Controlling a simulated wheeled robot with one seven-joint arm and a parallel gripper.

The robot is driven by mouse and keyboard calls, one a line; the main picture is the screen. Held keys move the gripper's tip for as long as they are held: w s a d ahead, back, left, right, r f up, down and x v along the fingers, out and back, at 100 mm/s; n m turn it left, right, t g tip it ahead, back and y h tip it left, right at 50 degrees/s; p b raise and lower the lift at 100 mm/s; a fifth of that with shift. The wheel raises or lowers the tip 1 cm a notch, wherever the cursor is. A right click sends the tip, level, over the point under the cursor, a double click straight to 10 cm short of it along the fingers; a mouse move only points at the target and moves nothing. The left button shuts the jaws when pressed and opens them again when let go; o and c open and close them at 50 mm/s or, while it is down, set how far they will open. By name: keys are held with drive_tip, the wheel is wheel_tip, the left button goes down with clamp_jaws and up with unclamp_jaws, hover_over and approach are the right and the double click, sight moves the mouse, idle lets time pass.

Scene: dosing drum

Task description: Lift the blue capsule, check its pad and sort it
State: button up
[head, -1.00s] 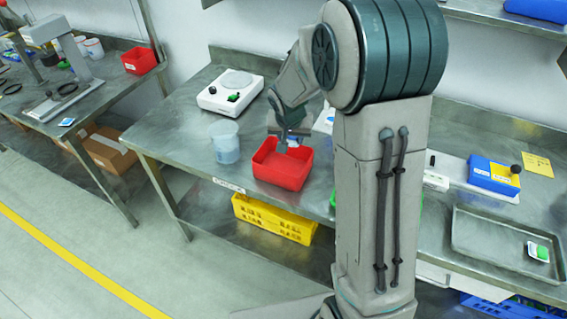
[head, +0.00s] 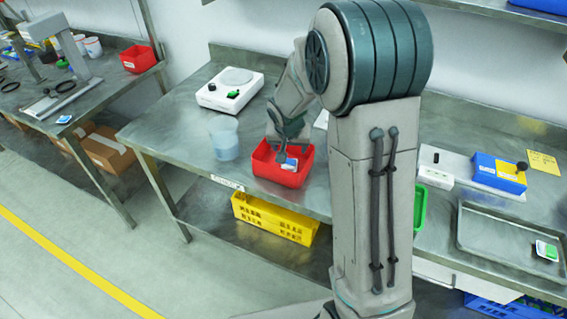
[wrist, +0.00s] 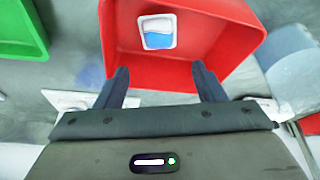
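The blue capsule, a small white-framed piece with a blue part, is in the red bin. It shows in the wrist view (wrist: 158,31) and in the head view (head: 290,165). The red bin (head: 264,171) stands near the bench's front edge; its wall fills the middle of the wrist view (wrist: 222,38). My gripper (head: 283,154) is over the bin. In the wrist view my gripper (wrist: 160,72) has its fingers wide apart with nothing between them; the capsule is beyond the tips. I cannot tell whether it lies flat on the bin floor.
A translucent beaker (head: 224,140) stands left of the red bin, and a white scale (head: 230,90) behind it. A green bin (wrist: 20,30) is on the other side. A metal tray (head: 500,244) at right holds a green-and-white capsule (head: 546,250).

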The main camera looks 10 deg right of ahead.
drive_tip(key=shift+r, duration=0.1)
drive_tip(key=b+v, duration=0.1)
drive_tip(key=v, duration=1.2)
drive_tip(key=shift+s+r, duration=0.25)
drive_tip(key=shift+r, duration=0.05)
drive_tip(key=s+d+f+n+g+y, duration=0.1)
drive_tip(key=s+n, duration=0.2)
drive_tip(key=s, duration=1.9)
drive_tip(key=shift+d+n, duration=0.35)
drive_tip(key=shift+n, duration=0.05)
drive_tip(key=shift+f, duration=0.1)
